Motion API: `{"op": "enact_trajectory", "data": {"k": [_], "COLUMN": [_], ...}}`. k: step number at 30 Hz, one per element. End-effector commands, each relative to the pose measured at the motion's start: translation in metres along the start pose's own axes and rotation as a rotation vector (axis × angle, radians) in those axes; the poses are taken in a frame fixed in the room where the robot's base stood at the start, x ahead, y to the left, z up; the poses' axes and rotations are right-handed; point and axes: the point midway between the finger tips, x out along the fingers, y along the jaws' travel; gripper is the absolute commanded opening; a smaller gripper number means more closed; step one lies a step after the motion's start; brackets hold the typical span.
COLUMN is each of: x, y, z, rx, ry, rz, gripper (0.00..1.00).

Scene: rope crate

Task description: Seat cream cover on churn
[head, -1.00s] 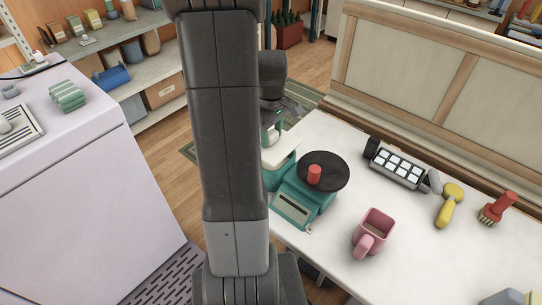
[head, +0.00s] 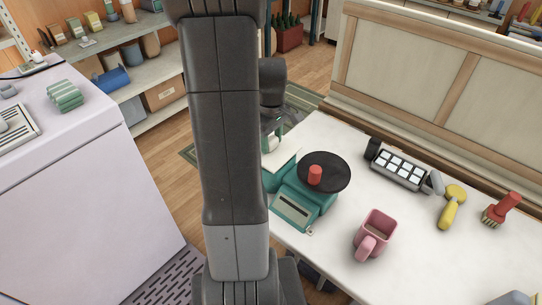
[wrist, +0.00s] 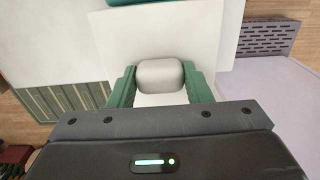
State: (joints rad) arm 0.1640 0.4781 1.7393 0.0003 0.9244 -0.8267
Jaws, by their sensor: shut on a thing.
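The cream cover (head: 284,159) is a pale flat piece beside the dark disc, partly hidden behind my arm in the head view. In the wrist view the cover (wrist: 112,42) is a broad pale square with a rounded grey-white knob. My gripper (wrist: 160,80) has its green fingers shut on either side of this knob. In the head view my gripper (head: 272,140) is just above the cover. A teal body (head: 277,178) shows below the cover; I cannot tell whether it is the churn or whether the cover touches it.
A teal scale (head: 305,200) with a black disc and red knob stands close right of the cover. A pink mug (head: 375,235), a grey device with pale keys (head: 402,168), a yellow tool (head: 451,207) and a red brush (head: 499,209) lie further right. White tabletop between them is clear.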

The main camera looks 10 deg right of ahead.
Motion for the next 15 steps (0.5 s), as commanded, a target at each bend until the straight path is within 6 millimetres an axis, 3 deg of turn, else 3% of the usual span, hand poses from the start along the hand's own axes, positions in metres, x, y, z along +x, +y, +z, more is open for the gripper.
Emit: {"op": "enact_trajectory", "data": {"k": [15], "x": [0.0053], "y": [0.0], "z": [0.0], "rx": [0.0], "ry": [0.0], "rz": [0.0], "gripper": [0.13]}}
